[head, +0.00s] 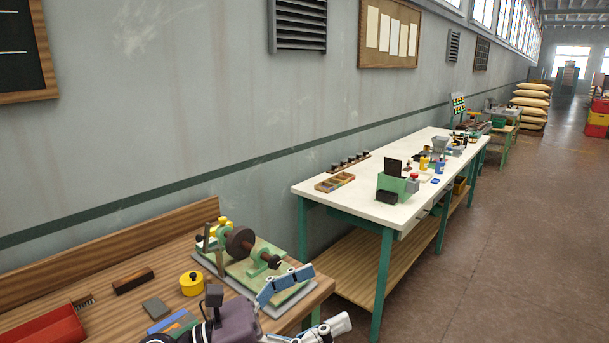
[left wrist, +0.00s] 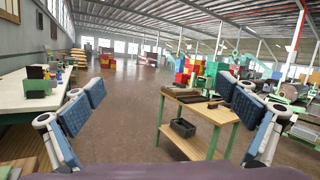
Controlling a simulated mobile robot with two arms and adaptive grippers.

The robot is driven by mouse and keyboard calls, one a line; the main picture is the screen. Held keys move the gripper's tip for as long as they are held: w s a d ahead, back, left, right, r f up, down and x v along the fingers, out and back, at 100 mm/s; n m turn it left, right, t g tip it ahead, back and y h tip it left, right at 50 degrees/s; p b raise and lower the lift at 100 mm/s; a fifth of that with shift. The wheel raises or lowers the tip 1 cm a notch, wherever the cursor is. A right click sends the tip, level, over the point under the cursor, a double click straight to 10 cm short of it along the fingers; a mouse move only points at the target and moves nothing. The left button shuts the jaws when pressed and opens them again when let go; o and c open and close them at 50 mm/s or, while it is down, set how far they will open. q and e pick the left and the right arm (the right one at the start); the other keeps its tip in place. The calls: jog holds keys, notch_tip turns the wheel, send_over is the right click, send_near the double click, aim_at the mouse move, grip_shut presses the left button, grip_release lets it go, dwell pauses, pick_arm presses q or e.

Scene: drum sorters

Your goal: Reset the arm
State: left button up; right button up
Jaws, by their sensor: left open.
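My left gripper (head: 326,296) is at the bottom of the head view, by the front right corner of the wooden workbench (head: 318,290). Its two blue-padded fingers are spread apart, with nothing between them. In the left wrist view the same gripper (left wrist: 162,88) shows its fingers wide apart at the left and right, facing open floor and a small wooden table (left wrist: 205,105) farther off. Part of the wrist covers the bottom edge of both views. My right gripper is in neither view.
A green bench grinder-like machine (head: 240,243) stands on the workbench behind my gripper. A yellow round tin (head: 191,284) and a red tray (head: 42,330) are left of it. A long white-topped table (head: 335,205) stands beyond. The floor (head: 480,240) at right is clear.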

pick_arm(q)
jog(key=w+a+f+n+t+y, duration=0.25)
jog(key=a+n+t+y, duration=0.45)
jog(key=n, duration=0.6)
jog(key=w+a+f+n+t+y, duration=0.1)
jog(key=w+a+n+t+y, duration=0.45)
jog(key=n, duration=0.75)
jog(key=s+a+f+n+g+y, duration=0.2)
jog(key=s+a+f+n+y, duration=0.15)
jog(key=a+f+n, duration=0.35)
jog(key=s+a+f+n+g+y, duration=0.3)
jog(key=f+n+y, duration=0.15)
jog(key=f, duration=0.45)
jog(key=s+a+f+n+g+h, duration=0.1)
jog(key=s+f+n+g, duration=0.35)
jog(key=s+f, duration=0.6)
jog(key=s+f+n+g, duration=0.4)
jog(key=s+f+g, duration=0.25)
jog(key=s, duration=0.65)
jog(key=s+f+g, duration=0.2)
jog(key=s+f, duration=0.1)
jog(key=f, duration=2.4)
jog(key=s+a+f, duration=0.3)
jog(key=s+f, duration=1.2)
jog(key=s, duration=0.2)
jog(key=shift+f+g, duration=0.35)
jog(key=shift+f, duration=0.05)
